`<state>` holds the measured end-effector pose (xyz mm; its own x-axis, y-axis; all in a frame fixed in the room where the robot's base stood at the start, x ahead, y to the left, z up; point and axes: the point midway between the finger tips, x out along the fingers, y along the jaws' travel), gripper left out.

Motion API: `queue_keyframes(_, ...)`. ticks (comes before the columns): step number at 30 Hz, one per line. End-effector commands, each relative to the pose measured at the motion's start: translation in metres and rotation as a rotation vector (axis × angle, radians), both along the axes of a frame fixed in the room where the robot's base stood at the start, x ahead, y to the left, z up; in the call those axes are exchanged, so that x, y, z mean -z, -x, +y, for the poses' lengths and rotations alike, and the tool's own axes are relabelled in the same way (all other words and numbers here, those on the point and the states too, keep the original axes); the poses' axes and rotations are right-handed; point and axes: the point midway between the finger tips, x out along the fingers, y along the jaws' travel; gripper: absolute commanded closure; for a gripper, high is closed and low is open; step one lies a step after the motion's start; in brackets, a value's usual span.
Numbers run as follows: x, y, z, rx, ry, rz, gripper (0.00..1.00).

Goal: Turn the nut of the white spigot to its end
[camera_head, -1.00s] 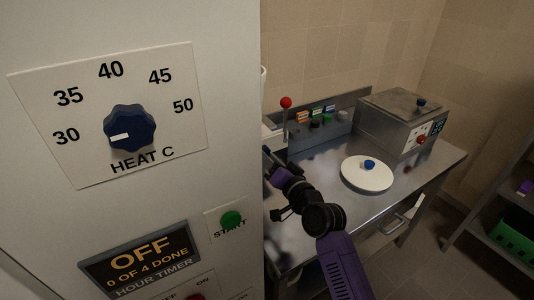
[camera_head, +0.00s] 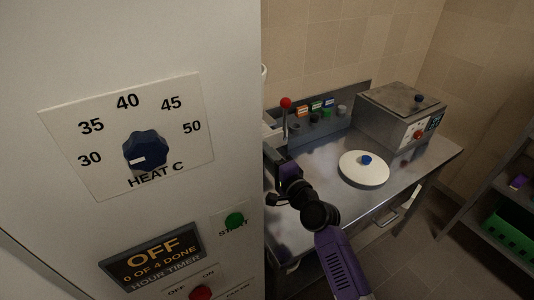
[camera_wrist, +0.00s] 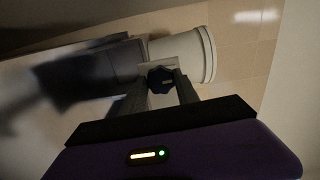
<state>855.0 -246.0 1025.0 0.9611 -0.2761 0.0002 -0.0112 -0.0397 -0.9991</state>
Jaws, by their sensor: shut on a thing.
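In the wrist view a dark blue lobed nut (camera_wrist: 160,79) sits on the square white body of the white spigot (camera_wrist: 182,50), beside a wide white cylinder with a rim. My gripper (camera_wrist: 160,88) has its two fingers on either side of the nut, shut on it. The fingers hide the nut's sides, and how far it is turned cannot be read. In the head view my gripper (camera_head: 277,178) is at the right edge of the large white cabinet, its tips hidden behind it. The spigot's nut is not visible there.
The white cabinet (camera_head: 60,60) with a heat dial (camera_head: 146,152) fills the left. A steel bench (camera_head: 325,172) holds a round white lid (camera_head: 363,170), a red-knobbed lever (camera_head: 286,103) and a steel box (camera_head: 398,112). A shelf with a green crate (camera_head: 511,232) stands right.

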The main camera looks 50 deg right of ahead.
Motion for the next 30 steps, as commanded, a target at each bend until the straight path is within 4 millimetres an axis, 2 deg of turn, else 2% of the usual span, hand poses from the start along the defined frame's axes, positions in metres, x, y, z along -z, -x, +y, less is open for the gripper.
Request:
queue_keyframes(19,0.0013,0.0008,-0.0010,0.002,-0.046,-0.011,1.00)
queue_keyframes(20,0.0014,0.0008,-0.0010,0.002,-0.046,-0.011,0.57)
queue_keyframes(22,0.0012,0.0006,-0.0008,0.002,-0.046,-0.011,0.44)
queue_keyframes(23,0.0012,0.0006,-0.0008,0.002,-0.046,-0.011,0.41)
queue_keyframes(30,0.0005,0.0002,-0.0004,0.001,-0.044,-0.012,0.41)
